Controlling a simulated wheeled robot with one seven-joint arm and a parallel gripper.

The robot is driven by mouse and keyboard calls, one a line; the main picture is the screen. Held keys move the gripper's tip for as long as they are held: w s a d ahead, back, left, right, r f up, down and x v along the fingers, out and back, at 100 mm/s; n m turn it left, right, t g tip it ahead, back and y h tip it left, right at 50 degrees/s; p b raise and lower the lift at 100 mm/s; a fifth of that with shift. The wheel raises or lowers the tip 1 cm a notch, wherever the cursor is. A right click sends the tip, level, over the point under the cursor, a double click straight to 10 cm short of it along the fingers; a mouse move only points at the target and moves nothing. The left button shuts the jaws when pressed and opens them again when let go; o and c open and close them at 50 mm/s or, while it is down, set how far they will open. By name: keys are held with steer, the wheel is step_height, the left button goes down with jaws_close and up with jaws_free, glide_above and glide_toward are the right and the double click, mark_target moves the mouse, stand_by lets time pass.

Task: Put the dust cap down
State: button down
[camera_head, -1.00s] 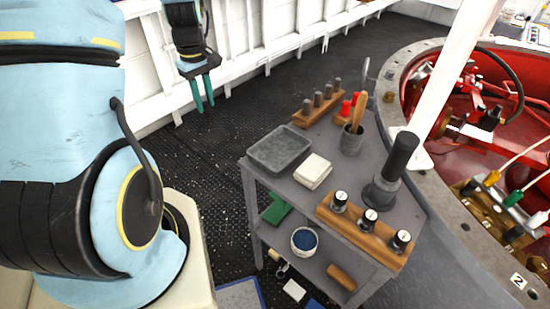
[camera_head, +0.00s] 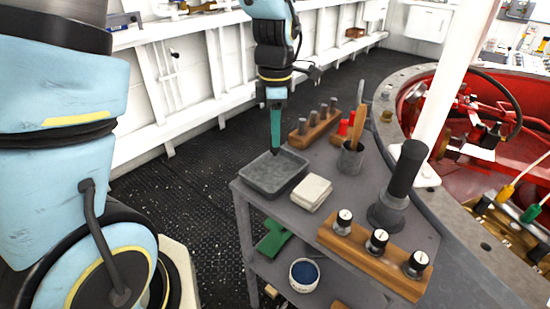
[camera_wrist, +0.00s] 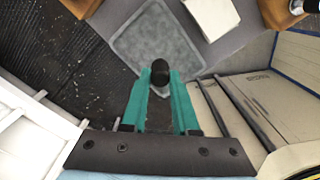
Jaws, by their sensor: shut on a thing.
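My gripper (camera_head: 275,147) points down over the grey tray (camera_head: 262,181) at the cart's left corner. Its teal fingers are shut on the dust cap (camera_wrist: 160,69), a small dark round piece between the fingertips in the wrist view. The cap appears over the tray (camera_wrist: 132,42), which looks empty. In the head view the cap is too small and dark to make out clearly, and I cannot tell how high it is above the tray floor.
Beside the tray are a pale cloth stack (camera_head: 312,192), a wooden rack with several dark pegs (camera_head: 313,128), a grey cup with tools (camera_head: 350,160), a tall dark handle (camera_head: 404,175) and a wooden block with three knobs (camera_head: 372,250). A red-lined hatch lies right.

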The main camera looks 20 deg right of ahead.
mark_target(275, 153)
steer(key=shift+f+p, duration=0.45)
steer(key=shift+f, duration=2.55)
steer(key=shift+f, duration=0.1)
steer(key=c, duration=0.7)
jaws_free()
step_height(275, 153, up, 12)
steer(key=shift+r+b, duration=0.15)
steer(key=shift+b, duration=0.6)
steer(key=a+f+m, duration=0.1)
steer(key=a+m, duration=0.4)
steer(key=a, duration=0.4)
steer(key=a+f+m+t, duration=0.1)
steer(key=a+f+m, duration=0.1)
steer(key=a+m, duration=0.3)
steer(key=a+f+m, duration=0.1)
steer(key=a+m, duration=0.5)
steer(key=a, duration=0.7)
steer(key=shift+w+f+t, duration=0.2)
steer(key=shift+f+t, duration=0.1)
steer(key=shift+f, duration=0.05)
